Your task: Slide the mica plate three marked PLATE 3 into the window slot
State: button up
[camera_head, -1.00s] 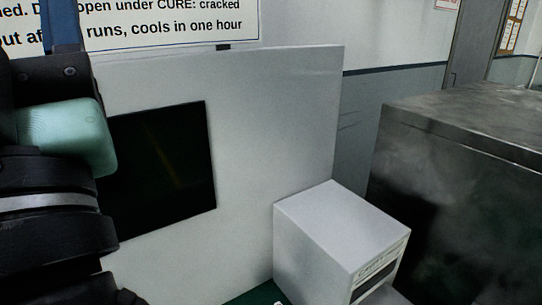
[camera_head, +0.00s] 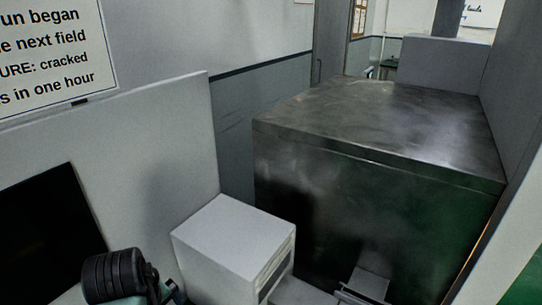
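No mica plate marked PLATE 3 can be made out in the head view, and no window slot can be identified for certain. A white upright panel (camera_head: 150,150) stands at the left with a dark rectangular opening or pane (camera_head: 45,235) in it. Part of my arm, black and ribbed with a teal piece, shows at the bottom left, in front of the panel's lower part. My gripper's fingertips do not show, so what it holds is hidden.
A white box (camera_head: 235,240) with a labelled front stands beside the panel. A large dark metal cabinet (camera_head: 380,120) fills the middle right, with a small grey step-like piece (camera_head: 370,283) at its foot. A printed sign (camera_head: 50,55) hangs at the upper left.

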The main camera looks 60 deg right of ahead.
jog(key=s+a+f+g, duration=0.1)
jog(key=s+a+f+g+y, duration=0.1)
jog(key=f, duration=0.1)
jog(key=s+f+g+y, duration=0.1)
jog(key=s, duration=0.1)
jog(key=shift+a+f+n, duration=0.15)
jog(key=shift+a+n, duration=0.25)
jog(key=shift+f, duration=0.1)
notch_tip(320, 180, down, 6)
jog(key=b, duration=0.6)
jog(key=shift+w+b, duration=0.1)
jog(key=shift+b, duration=0.25)
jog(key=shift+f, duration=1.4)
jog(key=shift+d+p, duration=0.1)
jog(key=shift+p, duration=0.8)
